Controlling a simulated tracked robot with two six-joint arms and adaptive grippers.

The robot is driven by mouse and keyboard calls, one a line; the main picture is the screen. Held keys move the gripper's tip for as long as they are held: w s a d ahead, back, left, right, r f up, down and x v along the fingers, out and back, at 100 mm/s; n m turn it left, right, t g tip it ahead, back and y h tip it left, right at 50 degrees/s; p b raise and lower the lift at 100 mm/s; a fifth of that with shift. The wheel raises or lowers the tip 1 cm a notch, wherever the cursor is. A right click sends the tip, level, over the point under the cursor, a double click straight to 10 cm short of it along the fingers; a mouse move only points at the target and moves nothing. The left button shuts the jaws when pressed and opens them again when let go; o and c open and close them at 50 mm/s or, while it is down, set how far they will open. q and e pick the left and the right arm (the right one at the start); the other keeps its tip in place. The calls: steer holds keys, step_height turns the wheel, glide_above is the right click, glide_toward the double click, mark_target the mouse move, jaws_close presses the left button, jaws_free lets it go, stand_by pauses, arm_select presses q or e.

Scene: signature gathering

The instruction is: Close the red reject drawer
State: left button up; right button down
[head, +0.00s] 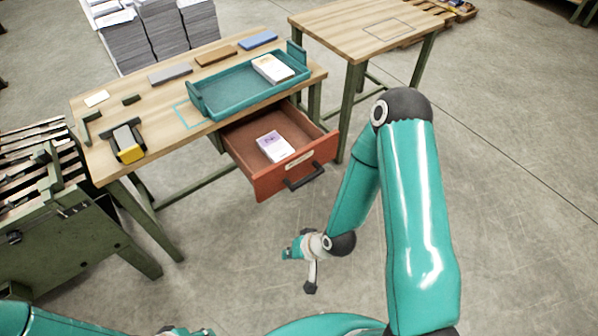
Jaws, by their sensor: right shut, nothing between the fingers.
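The red drawer (267,183) hangs open under the wooden workbench, pulled out toward me. Its front has a dark handle (303,177) and a pale label. A small stack of white and purple printed sheets (275,147) lies inside. My right gripper (310,287) is shut and empty, low in front of the drawer. It is apart from the drawer front and below the handle in the picture. My left gripper is not in view; only a bit of my left arm shows at the lower left.
On the workbench (88,113) stand a teal tray (245,105) holding a printed stack (272,68), several small blocks and a yellow-and-black tool (128,143). A second wooden table (335,27) stands behind right. Green machinery (65,225) is at left. The floor in front is clear.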

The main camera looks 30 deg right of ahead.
steer(key=w+d+f+m+t+b, duration=0.2)
steer(key=w+d+m+t+b, duration=0.35)
steer(key=d, duration=0.25)
steer(key=m+t+h+b, duration=0.2)
steer(key=m+t+b, duration=0.4)
steer(key=t, duration=0.2)
glide_toward(294, 159)
arm_select(q)
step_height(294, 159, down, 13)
steer(key=shift+p, duration=0.45)
arm_select(e)
steer(key=shift+g+h, duration=0.25)
steer(key=shift+h, duration=0.05)
steer(key=w, duration=0.7)
steer(key=shift+w+a+r, duration=0.1)
steer(key=shift+a, duration=0.25)
